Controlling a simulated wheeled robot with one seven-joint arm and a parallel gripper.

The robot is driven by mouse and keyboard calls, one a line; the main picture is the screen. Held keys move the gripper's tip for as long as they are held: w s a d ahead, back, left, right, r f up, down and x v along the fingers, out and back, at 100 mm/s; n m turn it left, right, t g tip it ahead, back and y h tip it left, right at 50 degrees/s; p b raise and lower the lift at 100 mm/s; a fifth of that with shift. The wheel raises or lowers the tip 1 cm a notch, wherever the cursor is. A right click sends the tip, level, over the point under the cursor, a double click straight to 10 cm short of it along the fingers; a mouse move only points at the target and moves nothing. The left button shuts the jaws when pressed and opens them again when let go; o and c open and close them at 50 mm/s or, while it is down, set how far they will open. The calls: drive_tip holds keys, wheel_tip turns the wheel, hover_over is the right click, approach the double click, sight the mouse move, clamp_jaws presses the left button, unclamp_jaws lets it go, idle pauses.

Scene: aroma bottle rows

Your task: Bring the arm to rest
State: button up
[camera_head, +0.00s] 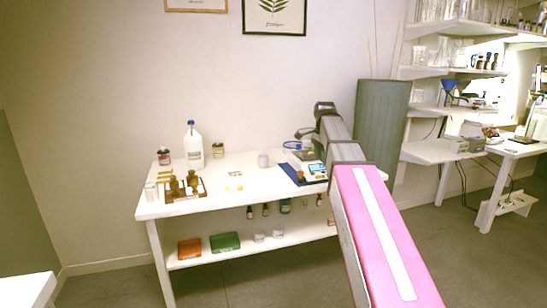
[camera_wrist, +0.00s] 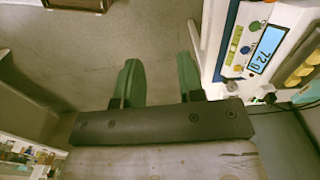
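In the wrist view my gripper (camera_wrist: 158,78) has two green fingers held apart, with only grey floor between them. It is open and empty. Beside it at the right is the white and blue weighing scale (camera_wrist: 262,45), with a lit display. In the head view my pink and grey arm (camera_head: 375,230) reaches from the lower right to the right end of the white table (camera_head: 230,193). The scale also shows there (camera_head: 314,170), beside the arm. The arm hides my gripper in that view.
Orange (camera_head: 189,248) and green (camera_head: 225,242) boxes lie on the lower shelf. A grey-green bin (camera_head: 382,120) stands behind my arm. Floor is clear in front.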

drive_tip(key=s+f+n, duration=0.4)
drive_tip(key=s+f, duration=0.3)
drive_tip(key=f, duration=0.5)
drive_tip(key=s+f+n, duration=0.5)
drive_tip(key=s+f, duration=0.2)
drive_tip(key=f, duration=0.6)
drive_tip(key=s+f+n, duration=0.5)
drive_tip(key=s+f, duration=0.1)
drive_tip(key=f, duration=0.7)
drive_tip(key=shift+s, duration=0.4)
idle(0.4)
